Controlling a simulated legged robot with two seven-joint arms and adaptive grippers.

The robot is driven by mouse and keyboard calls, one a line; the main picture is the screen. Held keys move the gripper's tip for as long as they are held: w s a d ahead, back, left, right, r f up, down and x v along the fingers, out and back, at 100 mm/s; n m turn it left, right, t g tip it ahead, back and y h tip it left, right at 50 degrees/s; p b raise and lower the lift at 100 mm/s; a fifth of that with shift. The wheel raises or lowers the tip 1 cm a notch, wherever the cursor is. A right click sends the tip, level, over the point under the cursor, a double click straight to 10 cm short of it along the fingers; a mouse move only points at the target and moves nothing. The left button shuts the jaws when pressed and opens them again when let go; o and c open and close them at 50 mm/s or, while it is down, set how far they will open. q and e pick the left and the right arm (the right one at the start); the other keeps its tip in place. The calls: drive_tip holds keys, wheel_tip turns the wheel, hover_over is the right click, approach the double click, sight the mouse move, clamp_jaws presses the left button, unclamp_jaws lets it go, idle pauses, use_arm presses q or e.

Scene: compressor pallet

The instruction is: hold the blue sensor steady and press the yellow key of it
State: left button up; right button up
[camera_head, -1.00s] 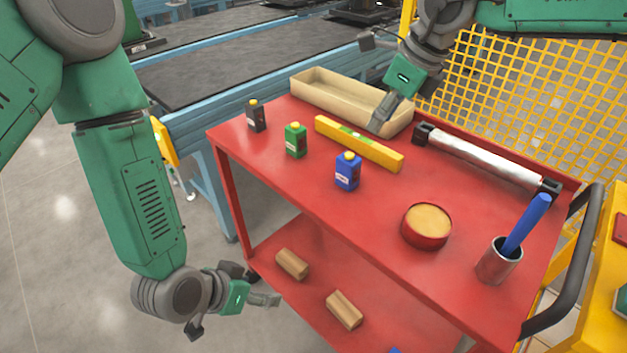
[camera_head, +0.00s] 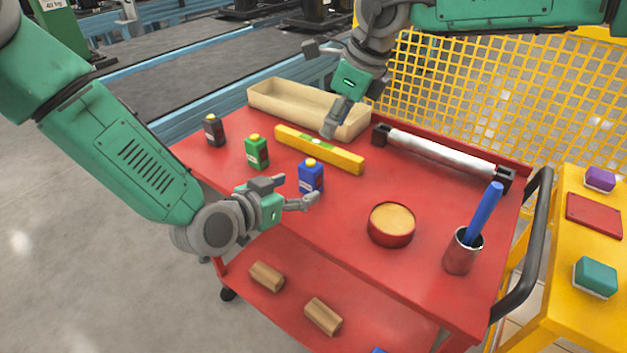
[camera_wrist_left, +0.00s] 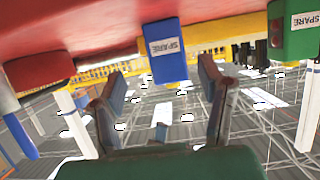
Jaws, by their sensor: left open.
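The blue sensor (camera_head: 311,178) stands upright on the red cart top, with its yellow key (camera_head: 310,162) on top. My left gripper (camera_head: 290,193) is open, just in front and left of the sensor, its fingers pointing toward it. No grip on the sensor shows. My right gripper (camera_head: 318,88) looks open and empty, above the cart's back near the beige tray, away from the sensor.
A round red tin (camera_head: 391,226) and a cup (camera_head: 463,252) are at right. The beige tray (camera_head: 290,102) is behind.

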sight(302, 181)
use_arm(q)
drive_tip(key=w, duration=0.1)
drive_tip(key=w+f, duration=0.1)
drive_tip(key=w, duration=0.1)
drive_tip(key=w+d+f, duration=0.1)
drive_tip(key=shift+w+f, duration=0.1)
drive_tip(key=shift+w, duration=0.15)
drive_tip(key=d, duration=0.1)
drive_tip(key=w+d, duration=0.1)
drive_tip(key=shift+w+d+f, duration=0.1)
drive_tip(key=shift+d+f, duration=0.15)
drive_tip(key=shift+d, duration=0.05)
drive_tip(key=shift+d+r, duration=0.1)
drive_tip(key=shift+d, duration=0.1)
drive_tip(key=shift+a, duration=0.65)
drive_tip(key=c, duration=1.3)
drive_tip(key=shift+d, duration=0.1)
use_arm(e)
drive_tip(key=shift+a, duration=0.8)
